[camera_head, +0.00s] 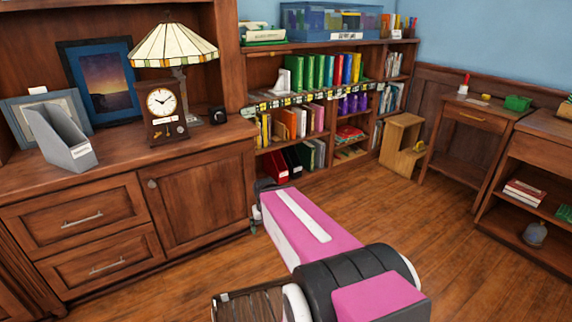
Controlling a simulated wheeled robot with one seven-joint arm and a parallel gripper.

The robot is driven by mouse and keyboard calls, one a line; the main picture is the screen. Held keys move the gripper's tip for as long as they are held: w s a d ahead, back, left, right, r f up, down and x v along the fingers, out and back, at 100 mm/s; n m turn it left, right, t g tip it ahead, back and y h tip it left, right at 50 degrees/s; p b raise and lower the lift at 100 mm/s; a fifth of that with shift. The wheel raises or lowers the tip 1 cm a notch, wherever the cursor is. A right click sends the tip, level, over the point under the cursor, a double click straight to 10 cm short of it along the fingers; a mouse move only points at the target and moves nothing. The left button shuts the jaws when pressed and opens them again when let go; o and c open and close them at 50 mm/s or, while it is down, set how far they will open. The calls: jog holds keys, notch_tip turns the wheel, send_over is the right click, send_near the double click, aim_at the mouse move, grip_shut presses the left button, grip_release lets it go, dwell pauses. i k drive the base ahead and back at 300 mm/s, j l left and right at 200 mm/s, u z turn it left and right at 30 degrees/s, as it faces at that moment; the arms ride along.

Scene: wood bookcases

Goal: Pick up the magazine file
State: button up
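A grey magazine file (62,138) stands on the wooden cabinet top (125,160) at the left, in front of a small frame. A red magazine file (275,168) also shows low in the bookcase.
A clock (163,110), a stained-glass lamp (172,45), a blue framed picture (103,80) and a small dark box (217,115) stand right of or behind the grey file. A full bookcase (330,95), a wooden step stool (402,140) and a side table (470,118) stand beyond. The middle floor is clear.

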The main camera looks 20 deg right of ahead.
aim_at(274, 164)
jog(key=i+l+z, duration=0.15)
jog(key=i+l, duration=0.75)
jog(key=i+l+z, duration=0.1)
jog(key=i+l, duration=0.7)
jog(key=i, duration=0.15)
jog(key=i+j, duration=0.15)
jog(key=i, duration=0.05)
